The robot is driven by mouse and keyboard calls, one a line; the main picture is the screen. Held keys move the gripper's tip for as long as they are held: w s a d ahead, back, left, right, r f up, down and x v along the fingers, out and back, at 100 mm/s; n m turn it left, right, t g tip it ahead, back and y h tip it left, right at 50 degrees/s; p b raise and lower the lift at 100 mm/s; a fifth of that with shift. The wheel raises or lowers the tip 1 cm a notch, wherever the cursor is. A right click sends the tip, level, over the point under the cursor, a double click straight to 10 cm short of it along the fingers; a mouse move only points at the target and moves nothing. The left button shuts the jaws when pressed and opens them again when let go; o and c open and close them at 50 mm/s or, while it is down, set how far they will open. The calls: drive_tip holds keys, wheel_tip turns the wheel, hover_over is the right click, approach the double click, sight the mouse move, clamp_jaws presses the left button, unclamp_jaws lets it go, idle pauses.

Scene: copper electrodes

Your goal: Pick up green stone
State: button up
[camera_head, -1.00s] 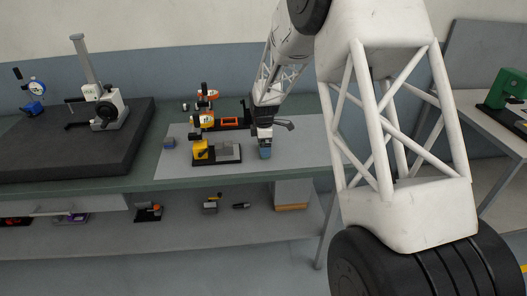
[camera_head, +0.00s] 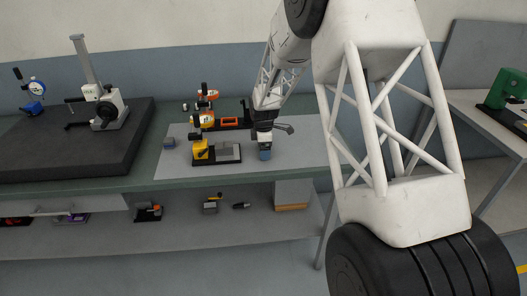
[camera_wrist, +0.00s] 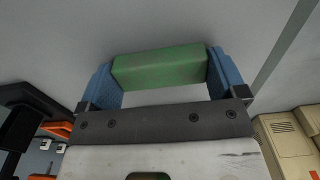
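The green stone (camera_wrist: 160,68) is a plain green block in the wrist view, lying crosswise between the two blue fingers of my gripper (camera_wrist: 164,72). The fingers are wide apart, one at each end of the stone, and no clear gap shows at either end. I cannot tell whether they press on it or only stand around it. In the head view my gripper (camera_head: 264,154) points down, low over the front right of the grey mat (camera_head: 300,150). The stone is hidden there behind the fingers.
A black-based fixture with a yellow clamp (camera_head: 201,151) stands close left of my gripper. Orange clamp fixtures (camera_head: 203,121) are behind it. A small blue-grey block (camera_head: 169,143) lies further left, beside a dark plate (camera_head: 60,150) with a gauge stand. The mat to the right is clear.

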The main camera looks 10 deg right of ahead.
drive_tip(key=shift+r, duration=0.2)
drive_tip(key=shift+c, duration=0.3)
drive_tip(key=shift+r, duration=0.5)
wheel_tip(320, 180, up, 2)
drive_tip(key=shift+r, duration=0.1)
drive_tip(key=s+d+r, duration=0.1)
drive_tip(key=s, duration=1.5)
drive_tip(key=shift+d+r, duration=0.15)
drive_tip(key=shift+r, duration=0.05)
